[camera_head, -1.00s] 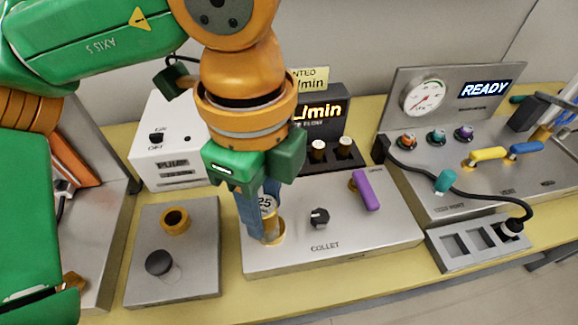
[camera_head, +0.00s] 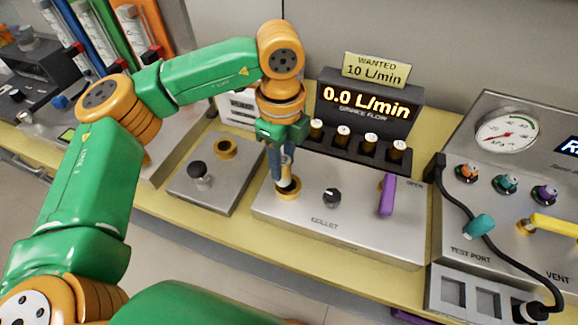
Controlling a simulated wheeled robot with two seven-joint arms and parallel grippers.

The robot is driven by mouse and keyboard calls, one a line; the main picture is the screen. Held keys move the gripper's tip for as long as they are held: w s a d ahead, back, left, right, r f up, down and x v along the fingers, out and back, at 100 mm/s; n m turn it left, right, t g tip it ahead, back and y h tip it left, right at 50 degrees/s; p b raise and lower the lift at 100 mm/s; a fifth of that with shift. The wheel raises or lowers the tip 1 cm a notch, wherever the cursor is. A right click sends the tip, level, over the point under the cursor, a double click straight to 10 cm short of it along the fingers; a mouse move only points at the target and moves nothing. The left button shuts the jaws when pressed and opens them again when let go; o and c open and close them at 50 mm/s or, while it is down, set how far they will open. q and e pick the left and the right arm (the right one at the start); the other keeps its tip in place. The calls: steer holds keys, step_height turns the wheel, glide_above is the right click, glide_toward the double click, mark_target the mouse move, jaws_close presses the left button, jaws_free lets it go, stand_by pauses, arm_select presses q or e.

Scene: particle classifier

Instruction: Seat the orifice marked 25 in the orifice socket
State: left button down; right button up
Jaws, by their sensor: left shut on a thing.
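My left gripper (camera_head: 280,176) points down over the collet block (camera_head: 330,217) and is shut on a small pale-topped orifice (camera_head: 287,172). Its marking is too small to read now, though 25 shows on it in the earlier view. A brass ring (camera_head: 289,195) on the block's left part, which appears to be the orifice socket, lies directly beneath the fingers. The orifice's lower end is at this ring; I cannot tell how deep it sits. My right gripper is not in view.
The block carries a black knob (camera_head: 331,197) and a purple lever (camera_head: 388,195) near OPEN. Behind it are several capped orifices (camera_head: 343,131) under a display (camera_head: 368,105) reading 0.0 L/min. A grey plate (camera_head: 198,186) with a black knob stands left. A gauge panel (camera_head: 530,190) is right.

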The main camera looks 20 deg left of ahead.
mark_target(288, 173)
arm_select(q)
steer(key=f, duration=0.1)
steer(key=f+p, duration=0.1)
steer(key=f, duration=0.1)
steer(key=w+f, duration=0.1)
steer(key=shift+d+f+p, duration=0.25)
steer(key=shift+f+p, duration=0.05)
steer(key=shift+p, duration=0.05)
steer(key=shift+f, duration=0.15)
steer(key=shift+f+b, duration=0.15)
steer(key=shift+b, duration=0.2)
steer(key=c, duration=0.5)
jaws_free()
steer(key=shift+r, duration=0.25)
step_height(288, 173, up, 12)
steer(key=shift+d+r+b, duration=0.1)
steer(key=shift+b, duration=0.55)
